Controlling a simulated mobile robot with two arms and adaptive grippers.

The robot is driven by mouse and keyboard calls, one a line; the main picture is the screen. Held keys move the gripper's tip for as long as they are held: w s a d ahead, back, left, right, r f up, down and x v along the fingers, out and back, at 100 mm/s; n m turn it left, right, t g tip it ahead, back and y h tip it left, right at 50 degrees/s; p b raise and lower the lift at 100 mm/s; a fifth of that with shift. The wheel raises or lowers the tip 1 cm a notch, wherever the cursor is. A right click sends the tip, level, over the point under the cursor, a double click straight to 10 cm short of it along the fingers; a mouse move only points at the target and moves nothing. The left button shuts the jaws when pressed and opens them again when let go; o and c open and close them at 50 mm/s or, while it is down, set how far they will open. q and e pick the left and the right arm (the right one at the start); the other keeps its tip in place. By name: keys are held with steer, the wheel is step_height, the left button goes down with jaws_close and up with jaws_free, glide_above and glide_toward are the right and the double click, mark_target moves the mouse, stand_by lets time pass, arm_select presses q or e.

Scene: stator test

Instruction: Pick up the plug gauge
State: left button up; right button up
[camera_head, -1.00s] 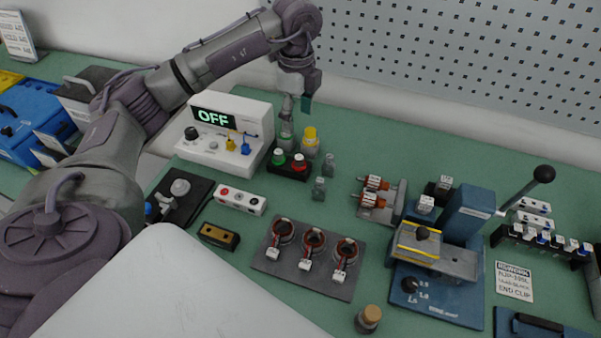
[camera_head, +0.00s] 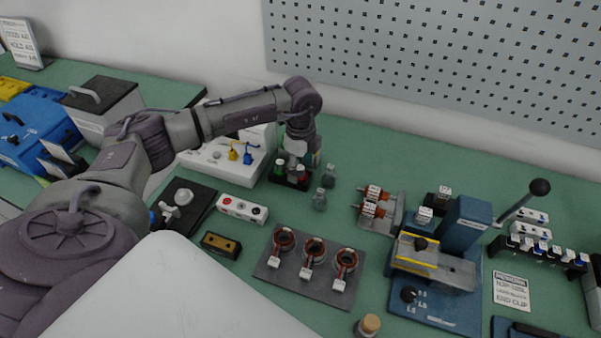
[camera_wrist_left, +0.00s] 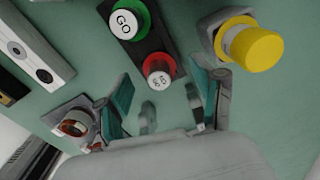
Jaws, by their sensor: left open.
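A black block (camera_wrist_left: 142,45) holds a green-rimmed round piece marked GO (camera_wrist_left: 124,20) and a red-rimmed round piece (camera_wrist_left: 158,68) with small lettering. These look like the plug gauge's two ends, but I cannot tell for sure. The block (camera_head: 287,184) also shows in the head view, with the green piece (camera_head: 279,167) left of my left gripper (camera_head: 300,160), which partly covers the rest. In the wrist view my left gripper (camera_wrist_left: 160,103) is open and empty, its teal-padded fingers spread to either side, below the red piece. My right gripper is out of view.
A yellow-capped cylinder (camera_wrist_left: 250,47) stands close right of the fingers. Small grey cylinders (camera_head: 319,199) stand just right of the block. A white tester (camera_head: 228,158) is left of it. A tray with copper-coloured rings (camera_head: 300,287) lies in front, with bare green mat between.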

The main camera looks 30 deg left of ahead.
mark_target(303, 169)
arm_select(q)
steer(key=shift+f, duration=0.6)
jaws_close()
steer(key=shift+r, duration=0.2)
steer(key=shift+r, duration=0.25)
steer(key=r, duration=0.1)
steer(key=r+b, duration=0.1)
steer(key=r, duration=0.1)
steer(key=shift+s+d+r, duration=0.1)
steer(key=shift+d+r, duration=0.15)
steer(key=shift+d, duration=0.1)
steer(key=s+d+r+b, duration=0.2)
steer(key=s+d+r, duration=0.2)
steer(key=d, duration=0.6)
step_height(303, 169, up, 3)
steer(key=shift+f, duration=0.15)
steer(key=shift+d, duration=0.1)
